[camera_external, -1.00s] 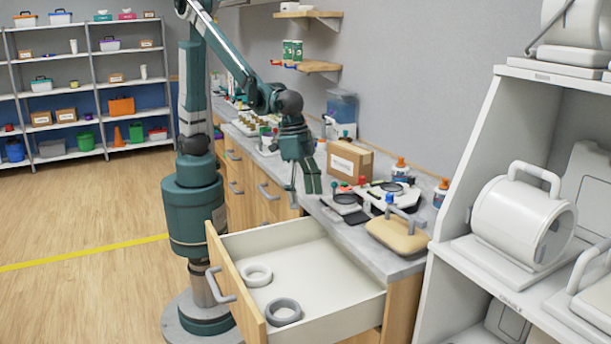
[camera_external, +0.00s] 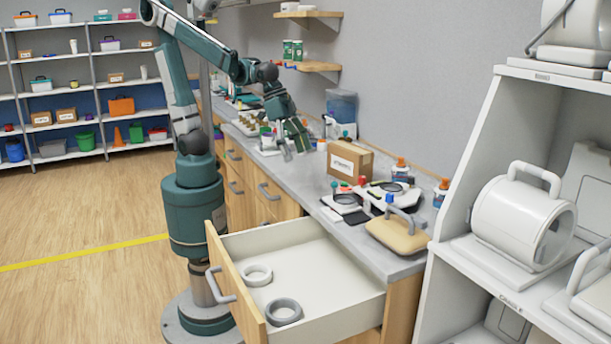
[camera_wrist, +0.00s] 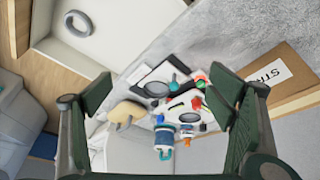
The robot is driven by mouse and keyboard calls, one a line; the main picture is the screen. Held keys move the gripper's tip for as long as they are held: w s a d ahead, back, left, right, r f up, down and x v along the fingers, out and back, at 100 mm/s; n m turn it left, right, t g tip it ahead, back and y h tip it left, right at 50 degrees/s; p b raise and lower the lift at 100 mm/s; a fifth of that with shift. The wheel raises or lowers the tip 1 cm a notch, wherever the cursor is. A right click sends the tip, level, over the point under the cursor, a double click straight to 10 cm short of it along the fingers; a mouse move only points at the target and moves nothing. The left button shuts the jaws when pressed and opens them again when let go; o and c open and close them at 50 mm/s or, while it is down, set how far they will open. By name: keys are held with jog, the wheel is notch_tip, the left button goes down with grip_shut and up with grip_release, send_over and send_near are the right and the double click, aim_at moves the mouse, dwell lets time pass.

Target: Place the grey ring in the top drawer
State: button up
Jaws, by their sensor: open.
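The grey ring (camera_external: 284,311) lies flat inside the open top drawer (camera_external: 345,309), near its front panel. A white ring (camera_external: 257,275) lies in the same drawer, behind and left of the grey one. In the wrist view, one grey ring (camera_wrist: 77,22) shows in the drawer at the upper left. My gripper (camera_external: 296,146) is above the counter, well away from the drawer. It also shows in the wrist view (camera_wrist: 160,115), with its fingers wide apart and nothing between them.
A cardboard box (camera_external: 350,163) stands on the counter (camera_external: 376,254) near my gripper. Bottles, small devices and a beige padded item (camera_external: 397,236) stand further along it. The drawer juts out into the room. A white shelf unit (camera_external: 440,215) stands at the right.

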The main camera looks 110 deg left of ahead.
jog(key=s+a+t+y, duration=0.1)
jog(key=s+a+t, duration=0.1)
jog(key=s+a, duration=1)
jog(key=shift+f+n+t, duration=0.15)
jog(key=shift+n+t, duration=0.15)
jog(key=shift+s, duration=0.1)
jog(key=o, duration=0.6)
